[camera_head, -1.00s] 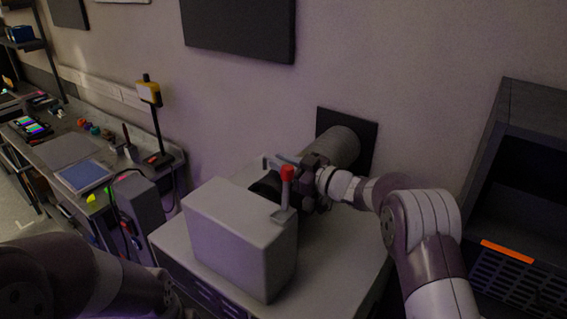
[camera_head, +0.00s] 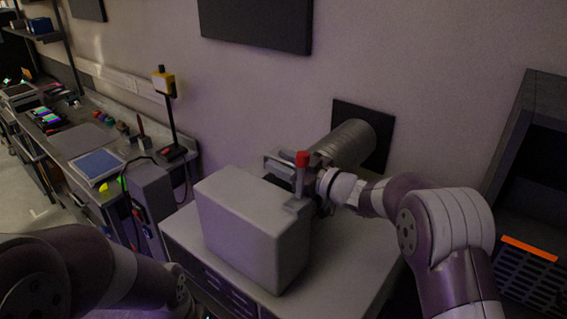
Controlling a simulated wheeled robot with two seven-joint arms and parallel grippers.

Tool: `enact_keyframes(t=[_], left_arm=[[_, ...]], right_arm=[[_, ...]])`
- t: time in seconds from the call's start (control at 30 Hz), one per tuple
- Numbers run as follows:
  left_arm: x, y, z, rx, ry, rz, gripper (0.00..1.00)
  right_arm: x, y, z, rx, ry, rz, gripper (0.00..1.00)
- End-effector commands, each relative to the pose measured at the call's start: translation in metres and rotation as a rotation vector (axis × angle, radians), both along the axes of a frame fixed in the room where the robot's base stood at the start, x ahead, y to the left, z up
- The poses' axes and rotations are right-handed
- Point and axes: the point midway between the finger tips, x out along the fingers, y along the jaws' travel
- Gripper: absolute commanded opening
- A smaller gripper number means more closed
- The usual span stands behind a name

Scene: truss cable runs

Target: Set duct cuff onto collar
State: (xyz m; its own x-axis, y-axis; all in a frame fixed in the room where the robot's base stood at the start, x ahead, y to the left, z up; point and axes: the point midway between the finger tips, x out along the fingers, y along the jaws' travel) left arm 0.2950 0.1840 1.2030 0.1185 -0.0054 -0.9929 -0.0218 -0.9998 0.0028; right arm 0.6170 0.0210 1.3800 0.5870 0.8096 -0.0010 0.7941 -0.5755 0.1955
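The grey ribbed duct (camera_head: 352,144) comes out of a dark square plate (camera_head: 377,119) on the wall towards the grey box. My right gripper (camera_head: 302,182) is at the duct's near end, just behind the box's lever. Its fingers are largely hidden, so its closing does not show. The duct cuff cannot be told apart there. A grey bracket-like part (camera_head: 279,163) lies left of the gripper, above the box's back edge. The collar is hidden behind the box and the gripper. My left arm is at the lower left; its gripper is not in view.
A dark shelf unit (camera_head: 527,145) stands on the right. A cluttered workbench with a lamp (camera_head: 164,82) is on the left.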

Motion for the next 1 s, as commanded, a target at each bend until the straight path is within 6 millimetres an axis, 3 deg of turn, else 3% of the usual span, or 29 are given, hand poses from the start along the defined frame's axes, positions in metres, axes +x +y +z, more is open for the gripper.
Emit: enact_keyframes(t=[0.17,0.4,0.53,0.7,1.0], left_arm=[[0.0,0.0,-0.017,0.0,0.0,0.0,0.43],[0.0,0.0,-0.047,0.0,0.0,0.0,0.43],[0.0,0.0,-0.054,0.0,0.0,0.0,0.43],[0.0,0.0,-0.056,0.0,0.0,0.0,0.43],[0.0,0.0,-0.056,0.0,0.0,0.0,0.43]], right_arm=[[-0.012,-0.018,-0.005,0.0,-0.001,-0.004,0.38],[-0.052,-0.071,-0.005,-0.001,-0.003,-0.005,0.38],[-0.067,-0.091,-0.003,-0.002,-0.002,-0.002,0.38],[-0.076,-0.101,-0.001,-0.001,0.001,0.0,0.38],[-0.076,-0.101,0.0,-0.002,0.0,0.001,0.38]])
